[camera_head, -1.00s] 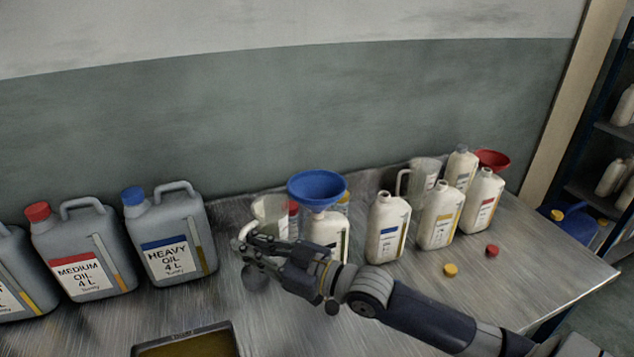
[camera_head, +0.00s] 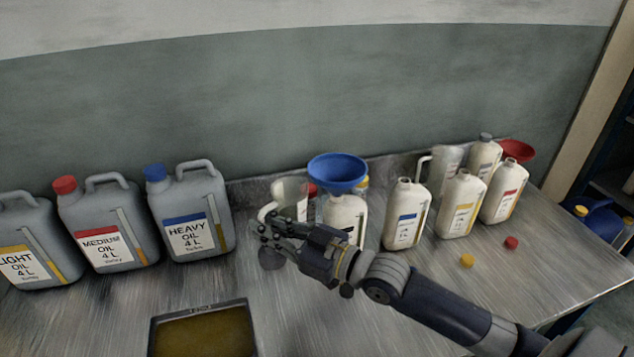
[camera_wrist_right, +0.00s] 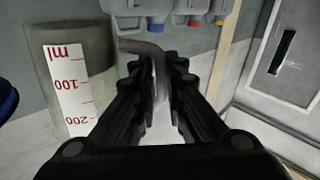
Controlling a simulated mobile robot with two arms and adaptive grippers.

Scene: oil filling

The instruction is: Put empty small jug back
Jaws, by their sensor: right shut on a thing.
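The small jug (camera_head: 290,193) is translucent with a pale handle and is up close to the bottle with the blue funnel (camera_head: 337,172) in the head view. In the right wrist view the jug (camera_wrist_right: 82,75) stands at the left, with a white ml scale on its wall. My right gripper (camera_head: 266,235) is shut on the jug's handle (camera_wrist_right: 158,65), which lies between its fingers. I see no oil in the visible part of the jug. Whether its base touches the table is hidden. My left gripper is not in view.
Grey 4 L oil cans (camera_head: 192,225) stand at the left. White bottles (camera_head: 407,215) and a larger clear jug (camera_head: 444,165) stand at the right, with a red funnel (camera_head: 516,150) behind. Yellow (camera_head: 467,261) and red (camera_head: 511,243) caps and a dark tray (camera_head: 154,335) lie on the table.

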